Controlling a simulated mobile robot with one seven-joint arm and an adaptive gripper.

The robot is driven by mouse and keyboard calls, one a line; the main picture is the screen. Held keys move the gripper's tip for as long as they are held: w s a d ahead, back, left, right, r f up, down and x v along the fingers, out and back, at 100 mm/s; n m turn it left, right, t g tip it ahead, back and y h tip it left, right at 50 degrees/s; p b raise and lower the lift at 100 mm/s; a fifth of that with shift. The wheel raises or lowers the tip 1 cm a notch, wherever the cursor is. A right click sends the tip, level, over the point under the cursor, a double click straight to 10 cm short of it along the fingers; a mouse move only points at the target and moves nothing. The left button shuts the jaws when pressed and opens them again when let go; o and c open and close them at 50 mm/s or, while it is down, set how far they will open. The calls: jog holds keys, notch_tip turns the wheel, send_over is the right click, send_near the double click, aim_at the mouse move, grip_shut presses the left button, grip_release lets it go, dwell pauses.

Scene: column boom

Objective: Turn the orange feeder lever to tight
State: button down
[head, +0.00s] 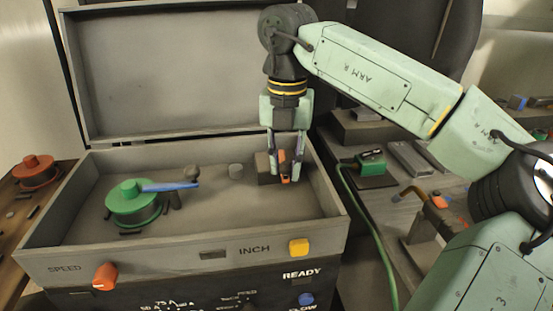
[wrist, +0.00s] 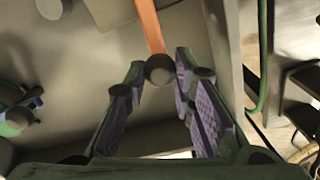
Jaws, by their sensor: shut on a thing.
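The orange feeder lever (head: 285,180) is at the right inside the open grey box, beside a dark block (head: 264,166). My gripper (head: 285,174) points down over it, with a finger on each side. In the wrist view the lever (wrist: 150,24) is a flat orange bar running up from a dark round knob (wrist: 159,70). My gripper (wrist: 160,76) is shut on the lever at this knob, between its purple-padded fingers. The lever's base is mostly hidden in the head view. I see no readable tight mark.
A green spool (head: 130,197) with a blue arm (head: 170,187) sits in the box's left half. The box walls (head: 330,190) stand close on the right. An orange knob (head: 105,276) and yellow button (head: 299,247) are on the front. A green cable (head: 372,225) hangs at right.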

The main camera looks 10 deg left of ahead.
jog(key=shift+w+d+n, duration=0.15)
jog(key=shift+d+n, duration=0.25)
jog(key=shift+n, duration=0.1)
jog(key=c, duration=1.3)
grip_release()
jog(key=shift+c, duration=0.2)
jog(key=shift+r, duration=0.1)
notch_tip(320, 180, up, 7)
jog(key=shift+r, duration=0.2)
jog(key=shift+f, duration=0.1)
